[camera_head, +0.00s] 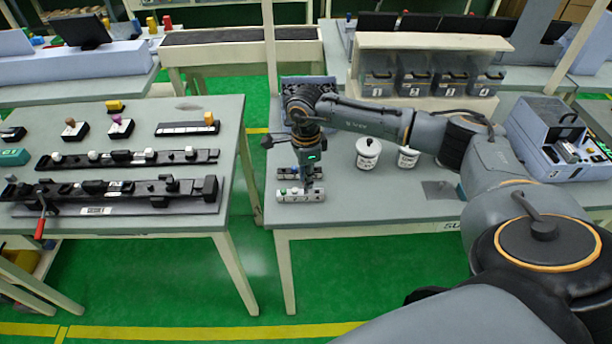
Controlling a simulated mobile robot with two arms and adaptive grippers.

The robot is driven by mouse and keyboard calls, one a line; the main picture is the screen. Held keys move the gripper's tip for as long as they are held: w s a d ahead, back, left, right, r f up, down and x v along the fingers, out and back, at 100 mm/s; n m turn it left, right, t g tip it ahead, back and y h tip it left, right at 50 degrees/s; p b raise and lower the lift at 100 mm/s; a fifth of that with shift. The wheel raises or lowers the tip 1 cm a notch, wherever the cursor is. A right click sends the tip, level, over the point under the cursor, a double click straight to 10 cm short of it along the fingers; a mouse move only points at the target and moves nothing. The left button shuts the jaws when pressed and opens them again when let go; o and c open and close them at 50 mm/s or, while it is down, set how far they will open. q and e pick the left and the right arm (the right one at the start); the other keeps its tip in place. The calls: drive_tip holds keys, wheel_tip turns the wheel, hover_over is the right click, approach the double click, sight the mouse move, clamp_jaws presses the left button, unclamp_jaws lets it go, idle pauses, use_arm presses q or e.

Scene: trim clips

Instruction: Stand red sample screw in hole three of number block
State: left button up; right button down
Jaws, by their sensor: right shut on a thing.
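My right gripper (308,182) points straight down over the front edge of the right table. It is shut on a small part, too small and covered by the fingers for me to make out its colour. Its tips are at the light grey block (290,196), which lies near the table's front left corner and has small coloured pieces on top, one of them green. I cannot tell whether the held part is in a hole or just above, and cannot read the block's numbers. A second, darker block (287,172) lies just behind. I cannot make out the red screw. My left gripper is not in view.
A shelf with numbered dark bins (413,82) is behind, and a blue-grey machine (545,135) is at the right. The left table (120,225) holds black rails, across a floor gap.

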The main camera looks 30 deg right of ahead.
drive_tip(key=shift+f+b, duration=1.1)
drive_tip(key=shift+f, duration=0.25)
idle(0.3)
drive_tip(key=c, duration=1.2)
unclamp_jaws()
wheel_tip(320, 180, up, 12)
drive_tip(key=shift+a, duration=0.1)
